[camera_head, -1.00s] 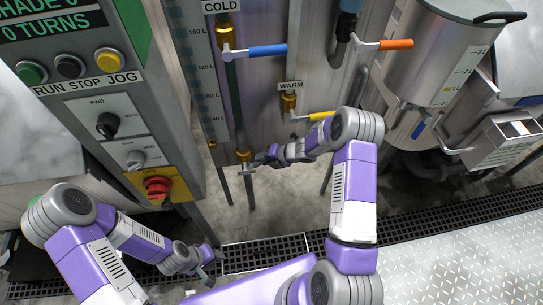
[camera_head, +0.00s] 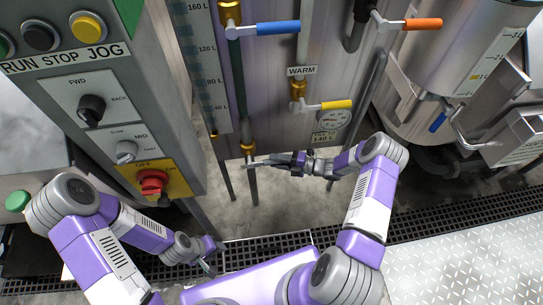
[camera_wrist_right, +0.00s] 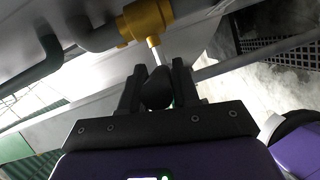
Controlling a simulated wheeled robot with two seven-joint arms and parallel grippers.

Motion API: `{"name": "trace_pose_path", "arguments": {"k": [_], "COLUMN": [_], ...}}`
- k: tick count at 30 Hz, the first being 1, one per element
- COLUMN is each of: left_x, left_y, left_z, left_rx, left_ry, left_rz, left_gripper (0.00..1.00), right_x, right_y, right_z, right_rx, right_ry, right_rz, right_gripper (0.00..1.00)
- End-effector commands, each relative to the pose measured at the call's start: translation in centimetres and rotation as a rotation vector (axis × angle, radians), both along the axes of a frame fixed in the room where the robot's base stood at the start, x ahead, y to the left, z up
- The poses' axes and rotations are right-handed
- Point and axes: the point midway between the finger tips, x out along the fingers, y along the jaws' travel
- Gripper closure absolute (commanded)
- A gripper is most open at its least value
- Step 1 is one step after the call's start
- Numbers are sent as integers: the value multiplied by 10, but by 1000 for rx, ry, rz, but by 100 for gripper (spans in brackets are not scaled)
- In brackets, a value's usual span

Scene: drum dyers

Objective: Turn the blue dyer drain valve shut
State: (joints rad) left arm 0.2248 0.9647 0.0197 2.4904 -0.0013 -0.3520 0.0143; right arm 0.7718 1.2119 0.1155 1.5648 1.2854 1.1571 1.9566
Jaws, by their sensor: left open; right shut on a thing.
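The drain valve is a brass body (camera_head: 247,149) low on the steel tank, at the foot of a dark pipe. In the right wrist view the brass body (camera_wrist_right: 147,21) has a pale stem leading to a dark handle grip (camera_wrist_right: 157,92). My right gripper (camera_head: 280,161) is at this valve, and its fingers (camera_wrist_right: 157,78) are shut on the handle grip, one on each side. The fingers and wrist hide part of the handle in the head view. My left gripper (camera_head: 212,259) is open and empty, low at the left, away from the valve.
Above are a blue lever (camera_head: 277,28) and a yellow lever (camera_head: 336,105) marked WARM. A control panel (camera_head: 100,130) with a red knob (camera_head: 153,183) stands left. At right is a steel kettle (camera_head: 450,60) with an orange lever (camera_head: 422,24). A floor grate (camera_head: 262,247) runs below.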

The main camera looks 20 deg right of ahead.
Motion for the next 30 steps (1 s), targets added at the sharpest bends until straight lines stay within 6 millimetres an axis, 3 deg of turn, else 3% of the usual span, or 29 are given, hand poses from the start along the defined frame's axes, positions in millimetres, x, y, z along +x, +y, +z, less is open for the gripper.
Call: {"name": "trace_pose_path", "arguments": {"k": [17, 18, 21, 30], "left_x": [0, 0, 0, 0], "left_y": [0, 0, 0, 0], "left_z": [-2, -2, -2, -2], "left_rx": [0, 0, 0, 0], "left_ry": [0, 0, 0, 0], "left_rz": [0, 0, 0, 0], "left_gripper": [57, 57, 57, 57], "right_x": [-8, -8, -8, -8], "right_y": [-2, -2, -2, -4], "right_z": [-5, -5, -4, -3], "right_rx": [30, 31, 31, 30], "right_ry": [-2, -2, -3, -6], "right_rz": [-7, -6, -6, -8], "right_gripper": [100, 65, 50, 48]}}
